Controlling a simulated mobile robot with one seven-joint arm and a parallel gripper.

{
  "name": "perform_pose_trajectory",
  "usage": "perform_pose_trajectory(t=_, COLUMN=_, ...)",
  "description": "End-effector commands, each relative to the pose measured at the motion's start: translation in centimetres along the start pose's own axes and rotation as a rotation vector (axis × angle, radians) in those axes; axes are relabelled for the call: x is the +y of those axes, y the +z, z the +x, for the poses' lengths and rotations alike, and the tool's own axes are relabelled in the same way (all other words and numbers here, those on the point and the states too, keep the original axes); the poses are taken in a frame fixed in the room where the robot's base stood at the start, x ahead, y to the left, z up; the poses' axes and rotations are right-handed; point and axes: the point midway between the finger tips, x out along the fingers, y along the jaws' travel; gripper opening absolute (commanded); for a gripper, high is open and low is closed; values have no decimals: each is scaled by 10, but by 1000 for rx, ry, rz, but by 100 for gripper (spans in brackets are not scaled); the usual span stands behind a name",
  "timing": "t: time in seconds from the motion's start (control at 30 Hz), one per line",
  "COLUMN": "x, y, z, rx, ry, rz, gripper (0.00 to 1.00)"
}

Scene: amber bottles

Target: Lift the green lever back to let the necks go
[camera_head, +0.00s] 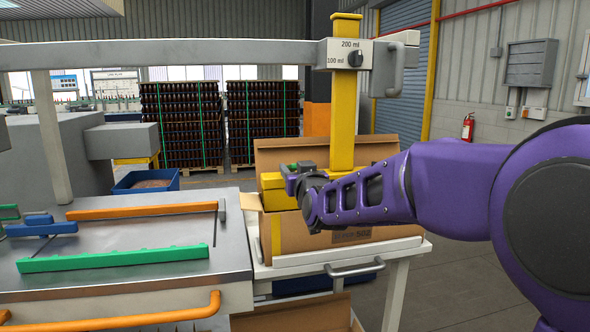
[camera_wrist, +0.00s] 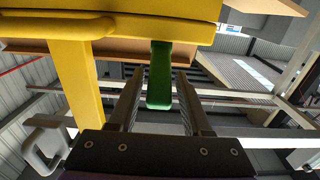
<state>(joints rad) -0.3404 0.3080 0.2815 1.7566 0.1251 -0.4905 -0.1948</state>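The green lever (camera_wrist: 160,75) hangs from the yellow lifting head (camera_wrist: 130,28) in the wrist view. My gripper (camera_wrist: 160,74) has one dark finger on each side of the lever, with a visible gap on both sides. The fingers are open around it and do not appear to touch it. In the head view my gripper (camera_head: 298,180) is at the yellow head (camera_head: 278,190), where only a little green shows and my purple arm covers part of it. The bottle necks are hidden from both views.
An open cardboard carton (camera_head: 350,237) stands below the head on a white table (camera_head: 410,252). A steel table (camera_head: 120,240) with orange and green rails stands left.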

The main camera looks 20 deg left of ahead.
Motion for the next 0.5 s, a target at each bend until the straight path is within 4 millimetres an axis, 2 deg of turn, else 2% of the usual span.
perform_pose_trajectory(t=0.03, x=0, y=0, z=0, rx=0, ry=0, rz=0, gripper=38)
perform_pose_trajectory(t=0.23, x=0, y=0, z=0, rx=0, ry=0, rz=0, gripper=2)
perform_pose_trajectory(t=0.5, x=0, y=0, z=0, rx=1, ry=0, rz=0, gripper=0)
